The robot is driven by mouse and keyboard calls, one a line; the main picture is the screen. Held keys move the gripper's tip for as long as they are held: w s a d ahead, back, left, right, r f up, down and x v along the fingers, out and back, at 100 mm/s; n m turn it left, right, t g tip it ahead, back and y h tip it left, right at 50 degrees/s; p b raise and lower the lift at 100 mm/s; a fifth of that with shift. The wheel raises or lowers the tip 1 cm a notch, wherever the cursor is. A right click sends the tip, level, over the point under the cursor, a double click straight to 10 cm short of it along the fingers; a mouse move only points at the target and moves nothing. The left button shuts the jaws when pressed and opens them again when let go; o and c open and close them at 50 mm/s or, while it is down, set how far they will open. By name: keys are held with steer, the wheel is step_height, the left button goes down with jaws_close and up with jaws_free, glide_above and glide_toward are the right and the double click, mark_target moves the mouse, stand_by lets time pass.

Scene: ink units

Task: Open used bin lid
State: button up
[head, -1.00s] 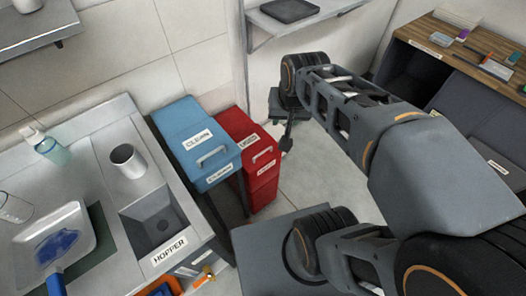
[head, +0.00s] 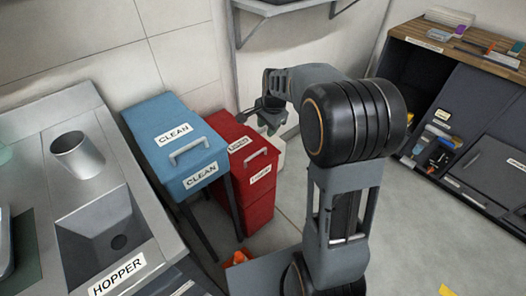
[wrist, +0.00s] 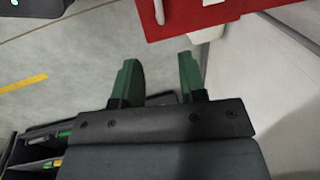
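The red used bin (head: 258,205) stands on the floor against the wall, with a label on its lid (head: 226,133) and another on its front. The lid lies shut, and a pale handle (head: 256,154) sits at its front edge. In the wrist view the red bin (wrist: 235,12) is at the top right, with its handle (wrist: 159,12) at the top edge. My gripper (wrist: 159,78) has two green fingers spread apart, with nothing between them and clear of the handle. In the head view my gripper (head: 264,114) is near the lid's back right, partly hidden.
The blue clean bin (head: 182,155) stands close to the left of the red bin. The hopper sink (head: 105,225) and a steel cup (head: 77,156) are farther left. A wall shelf (head: 285,8) is above. Open floor (head: 400,215) lies to the right.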

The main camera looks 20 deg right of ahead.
mark_target(263, 150)
steer(key=f+b, duration=0.1)
steer(key=f, duration=0.3)
steer(key=w+f+b, duration=0.1)
steer(key=f, duration=0.3)
steer(key=w+a+f+b, duration=0.1)
steer(key=f, duration=0.3)
steer(key=shift+w+f, duration=0.15)
jaws_close()
